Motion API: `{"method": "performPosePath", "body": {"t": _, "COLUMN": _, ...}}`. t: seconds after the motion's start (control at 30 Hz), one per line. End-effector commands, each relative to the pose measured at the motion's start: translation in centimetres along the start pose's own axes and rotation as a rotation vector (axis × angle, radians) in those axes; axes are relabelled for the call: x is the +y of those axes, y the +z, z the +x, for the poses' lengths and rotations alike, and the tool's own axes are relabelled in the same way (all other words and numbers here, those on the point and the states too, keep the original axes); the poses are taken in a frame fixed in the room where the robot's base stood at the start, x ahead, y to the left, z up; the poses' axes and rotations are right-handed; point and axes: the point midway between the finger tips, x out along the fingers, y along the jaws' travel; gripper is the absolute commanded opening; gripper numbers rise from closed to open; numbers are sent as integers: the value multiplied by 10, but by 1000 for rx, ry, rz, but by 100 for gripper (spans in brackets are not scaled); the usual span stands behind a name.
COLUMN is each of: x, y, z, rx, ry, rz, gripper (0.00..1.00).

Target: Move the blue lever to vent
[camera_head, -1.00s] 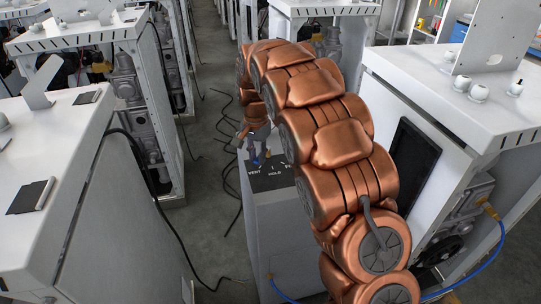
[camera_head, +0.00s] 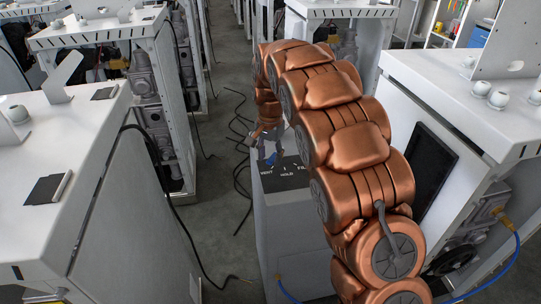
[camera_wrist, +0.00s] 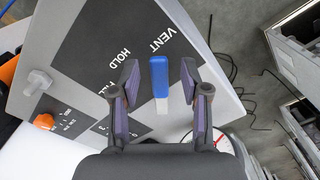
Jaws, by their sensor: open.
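The blue lever (camera_wrist: 159,78) stands between the two fingers of my gripper (camera_wrist: 159,80) in the wrist view. The fingers are open, with a gap on each side of the lever. The lever's blue end lies next to the word VENT on the dark label panel (camera_wrist: 90,45), with HOLD and FILL further to the left and down. In the head view the lever (camera_head: 271,157) shows small above VENT on the grey dispenser (camera_head: 290,228), below my gripper (camera_head: 268,146). The lever's pivot is not clear.
White machine frames stand left (camera_head: 55,165) and right (camera_head: 460,110) of the dispenser. Black cables (camera_head: 240,185) lie on the aisle floor.

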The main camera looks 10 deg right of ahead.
Motion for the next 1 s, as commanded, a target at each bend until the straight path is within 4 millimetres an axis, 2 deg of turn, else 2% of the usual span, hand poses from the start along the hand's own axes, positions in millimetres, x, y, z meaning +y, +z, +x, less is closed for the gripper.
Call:
{"method": "performPosePath", "body": {"t": 0.17, "x": -1, "y": -1, "z": -19, "rx": 4, "ry": -4, "rz": 0, "gripper": 46}}
{"method": "performPosePath", "body": {"t": 0.4, "x": 0, "y": 0, "z": -64, "rx": 3, "ry": -3, "rz": 0, "gripper": 46}}
{"method": "performPosePath", "body": {"t": 0.6, "x": -1, "y": -1, "z": -94, "rx": 2, "ry": -3, "rz": 0, "gripper": 46}}
{"method": "performPosePath", "body": {"t": 0.8, "x": -1, "y": 0, "z": -112, "rx": 1, "ry": -2, "rz": 0, "gripper": 46}}
{"method": "performPosePath", "body": {"t": 1.0, "x": 0, "y": 0, "z": -118, "rx": 0, "ry": -1, "rz": 1, "gripper": 46}}
